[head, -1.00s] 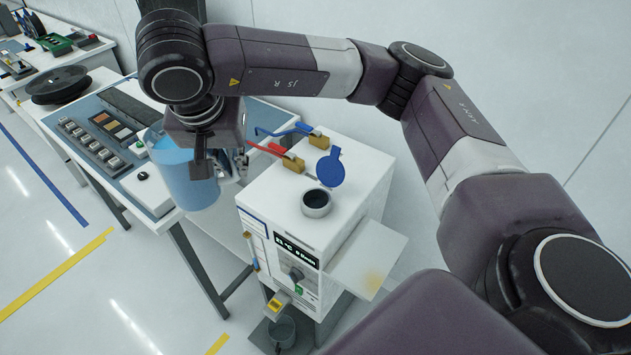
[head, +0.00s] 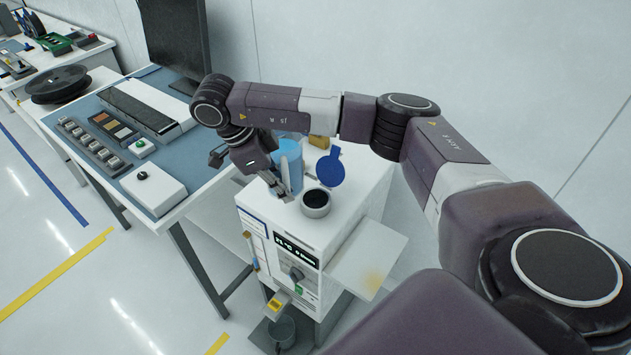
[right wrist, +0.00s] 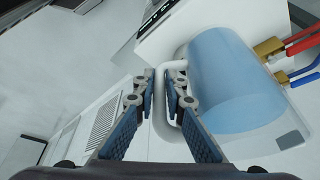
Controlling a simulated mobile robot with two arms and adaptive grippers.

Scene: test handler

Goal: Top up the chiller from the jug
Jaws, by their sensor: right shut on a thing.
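The chiller (head: 290,232) is a white box with a lit display on its front. Its round filler neck (head: 316,204) on top is open, dark inside, with the blue cap (head: 330,170) swung up behind it. The clear jug (head: 288,168) holds blue liquid and is at the chiller's top, left of and behind the neck; I cannot tell whether it touches the top. My right gripper (head: 272,183) is shut on the jug's handle; in the right wrist view the fingers (right wrist: 163,88) straddle the handle beside the jug (right wrist: 235,85). My left gripper is not in view.
Red and blue hose fittings (right wrist: 290,55) sit close by the jug. A white side flap (head: 365,262) juts from the chiller's right. A workbench (head: 200,168) with a monitor (head: 175,40) is on the left.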

